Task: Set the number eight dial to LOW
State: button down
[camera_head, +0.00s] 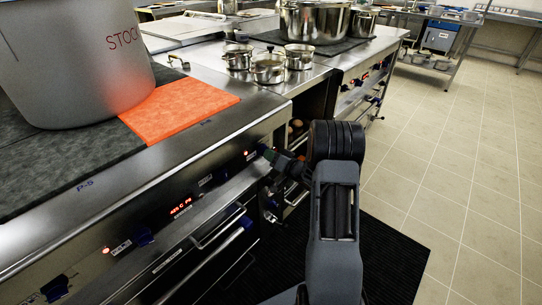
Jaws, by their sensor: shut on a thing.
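My gripper (268,154) is at the right end of the near panel and is shut on a dial (262,149) there. The dial is mostly hidden by the jaws, and I cannot read its number or setting. A red lit display (181,210) sits between dials, and small red lamps (247,155) glow on the panel.
A large stockpot (75,60) stands on the dark cooktop beside an orange surface (180,108). Several small steel pots (268,70) and a big pot (315,22) stand further back. Oven handles (225,232) jut out below the panel. A black floor mat (395,255) and open tiles (460,180) lie right.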

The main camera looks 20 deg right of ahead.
jog(key=shift+f+n, duration=0.1)
jog(key=shift+n, duration=0.2)
jog(key=shift+d+n+b, duration=0.15)
jog(key=shift+n+b, duration=8.7)
jog(key=shift+n, duration=1.65)
jog(key=c, duration=1.2)
grip_release()
jog(key=shift+o, duration=0.2)
jog(key=shift+s, duration=0.1)
jog(key=p+v, duration=0.4)
jog(key=v, duration=0.9)
jog(key=shift+s, duration=0.25)
